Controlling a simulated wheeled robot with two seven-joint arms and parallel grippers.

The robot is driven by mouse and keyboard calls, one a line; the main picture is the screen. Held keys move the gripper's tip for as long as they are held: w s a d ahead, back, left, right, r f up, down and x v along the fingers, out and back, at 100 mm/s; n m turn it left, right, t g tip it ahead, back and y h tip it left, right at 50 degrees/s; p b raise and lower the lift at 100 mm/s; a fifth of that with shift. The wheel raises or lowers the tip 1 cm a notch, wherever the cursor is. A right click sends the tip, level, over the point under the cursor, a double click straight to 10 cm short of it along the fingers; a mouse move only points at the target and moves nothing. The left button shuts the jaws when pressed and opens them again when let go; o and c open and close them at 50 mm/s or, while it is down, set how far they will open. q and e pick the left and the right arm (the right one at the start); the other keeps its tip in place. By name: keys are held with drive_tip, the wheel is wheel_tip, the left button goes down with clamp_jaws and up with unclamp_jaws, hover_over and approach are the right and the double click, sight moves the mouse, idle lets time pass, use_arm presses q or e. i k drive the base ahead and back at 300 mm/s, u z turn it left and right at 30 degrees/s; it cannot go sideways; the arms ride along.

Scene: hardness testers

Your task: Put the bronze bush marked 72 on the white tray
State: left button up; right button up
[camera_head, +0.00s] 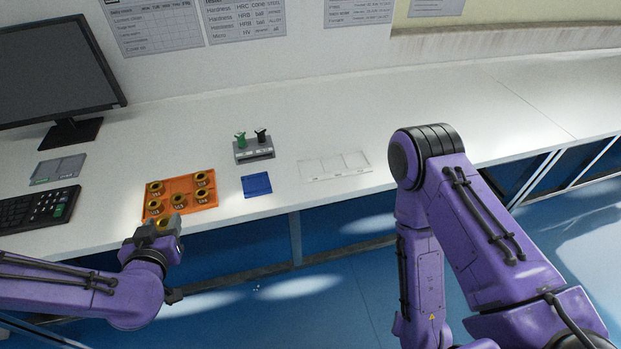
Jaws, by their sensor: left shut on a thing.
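My left gripper (165,224) is shut on a bronze bush (163,226) just in front of the orange tray's near edge. The gripper's jaws hide much of this bush, and I cannot read its mark. Several other bronze bushes stand in the orange tray (181,184); their marks are too small to read surely. The white tray (335,167) lies flat on the bench to the right of the middle, with low-walled compartments, and looks empty. My right arm comes in from the right, but its gripper is out of view.
A blue pad (257,185) and a grey stand (253,150) with green and black pieces lie between the two trays. A monitor (58,72), a keyboard (40,209) and a grey tray (58,169) are at the left. The bench behind the white tray is clear.

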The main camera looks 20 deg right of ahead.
sight(334, 164)
drive_tip(key=z, duration=2.2)
drive_tip(key=i, duration=1.55)
drive_tip(key=u, duration=2.25)
